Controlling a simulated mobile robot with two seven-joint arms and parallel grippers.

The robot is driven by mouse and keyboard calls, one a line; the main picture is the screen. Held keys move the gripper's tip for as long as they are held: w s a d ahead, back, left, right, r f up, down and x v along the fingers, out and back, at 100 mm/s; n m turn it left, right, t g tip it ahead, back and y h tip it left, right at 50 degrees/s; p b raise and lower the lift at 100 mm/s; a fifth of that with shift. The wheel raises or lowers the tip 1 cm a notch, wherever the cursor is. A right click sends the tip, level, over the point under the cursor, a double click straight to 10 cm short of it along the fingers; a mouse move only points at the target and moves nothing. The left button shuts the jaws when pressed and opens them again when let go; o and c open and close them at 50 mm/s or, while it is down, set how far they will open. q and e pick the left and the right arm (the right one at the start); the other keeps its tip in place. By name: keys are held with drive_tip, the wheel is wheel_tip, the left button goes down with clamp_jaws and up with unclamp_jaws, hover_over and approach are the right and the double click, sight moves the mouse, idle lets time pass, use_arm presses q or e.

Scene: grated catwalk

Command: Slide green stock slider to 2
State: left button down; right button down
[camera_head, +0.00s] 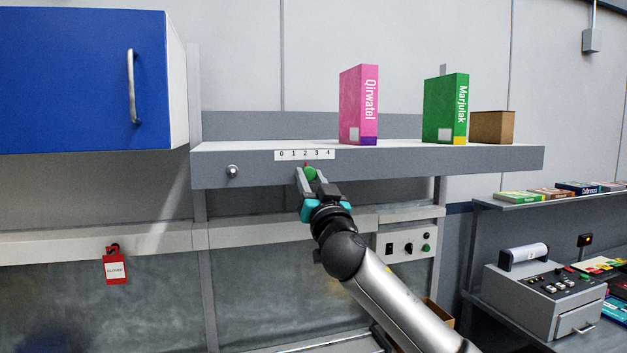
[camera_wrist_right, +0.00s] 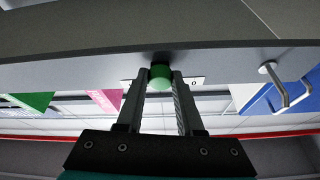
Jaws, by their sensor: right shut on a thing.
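The green stock slider (camera_head: 310,174) is a round green knob on the front edge of the grey shelf, below a white scale strip (camera_head: 304,155) marked 0 to 4. My right gripper (camera_head: 307,172) is shut on the knob. In the right wrist view the green knob (camera_wrist_right: 161,78) sits between the two fingertips, under the shelf edge. The fingers hide part of the scale there; a 0 shows to the right. My left gripper is not in view.
On the shelf (camera_head: 480,157) stand a pink box (camera_head: 357,105), a green box (camera_head: 442,108) and a brown carton (camera_head: 492,127). A silver knob (camera_head: 232,171) sticks out left of the scale. A blue cabinet (camera_head: 75,80) hangs at upper left. A grey machine (camera_head: 545,300) stands lower right.

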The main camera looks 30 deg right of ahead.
drive_tip(key=c, duration=0.5)
unclamp_jaws()
drive_tip(key=shift+b+v, duration=2.8)
drive_tip(key=shift+v, duration=4.8)
